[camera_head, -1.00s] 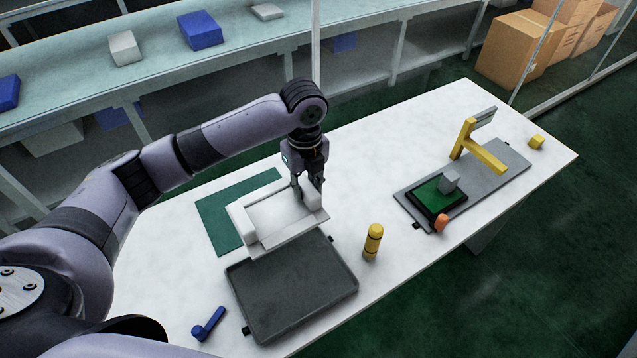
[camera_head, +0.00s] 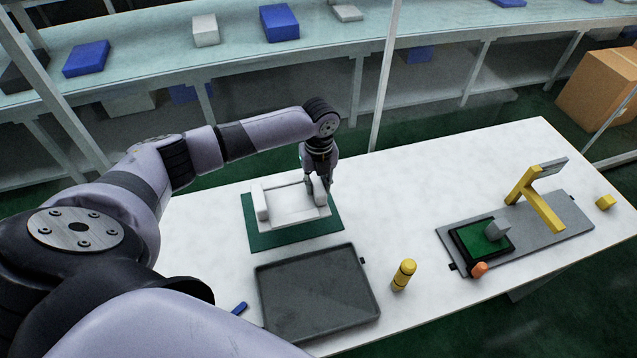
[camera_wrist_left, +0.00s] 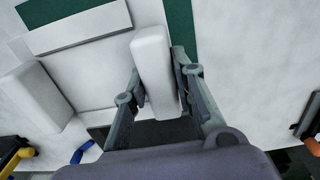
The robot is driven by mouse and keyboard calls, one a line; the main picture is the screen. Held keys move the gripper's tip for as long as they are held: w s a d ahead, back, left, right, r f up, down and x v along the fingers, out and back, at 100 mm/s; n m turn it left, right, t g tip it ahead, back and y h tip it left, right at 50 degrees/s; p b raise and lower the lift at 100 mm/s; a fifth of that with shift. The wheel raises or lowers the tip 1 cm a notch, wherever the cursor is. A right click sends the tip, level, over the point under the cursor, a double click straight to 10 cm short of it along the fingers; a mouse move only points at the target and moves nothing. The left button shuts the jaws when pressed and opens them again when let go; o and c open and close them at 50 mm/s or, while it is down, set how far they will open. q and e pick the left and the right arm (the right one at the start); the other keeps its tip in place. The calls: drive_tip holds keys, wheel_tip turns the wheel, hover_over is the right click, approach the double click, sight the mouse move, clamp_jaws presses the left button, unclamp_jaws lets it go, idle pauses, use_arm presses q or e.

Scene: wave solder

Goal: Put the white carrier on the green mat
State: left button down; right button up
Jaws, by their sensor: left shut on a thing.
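The white carrier (camera_head: 290,206) is a shallow open tray with raised ends. In the head view it appears over the green mat (camera_head: 290,240), with green showing along its left, front and right sides. I cannot tell whether it rests on the mat or hangs just above it. My left gripper (camera_head: 319,188) is shut on the carrier's right end wall, pointing down. In the left wrist view the fingers (camera_wrist_left: 160,88) straddle that white wall (camera_wrist_left: 153,55), and strips of the mat (camera_wrist_left: 180,22) show beyond. My right gripper is not in view.
A dark grey tray (camera_head: 316,292) lies in front of the mat, with a yellow cylinder (camera_head: 403,275) to its right. A blue tool (camera_head: 240,308) is partly hidden by my arm. A grey fixture plate (camera_head: 560,229) with a yellow bracket (camera_head: 535,200) stands at the right.

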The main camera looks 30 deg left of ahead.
use_arm(q)
drive_tip(key=shift+r, duration=0.15)
drive_tip(key=shift+f+b, duration=0.3)
drive_tip(key=shift+f, duration=0.5)
drive_tip(key=shift+w+f+b, duration=0.1)
drive_tip(key=shift+f+b, duration=1.25)
drive_tip(key=shift+f, duration=0.95)
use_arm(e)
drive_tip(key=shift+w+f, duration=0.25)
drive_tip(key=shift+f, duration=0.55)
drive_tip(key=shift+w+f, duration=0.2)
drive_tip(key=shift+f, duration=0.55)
use_arm(q)
drive_tip(key=shift+f+b, duration=0.3)
drive_tip(key=shift+f, duration=0.2)
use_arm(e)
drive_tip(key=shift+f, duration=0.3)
use_arm(q)
drive_tip(key=c, duration=1.2)
unclamp_jaws()
drive_tip(key=shift+c, duration=0.2)
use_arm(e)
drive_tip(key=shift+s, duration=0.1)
use_arm(q)
wheel_tip(320, 180, up, 12)
drive_tip(key=shift+d, duration=0.15)
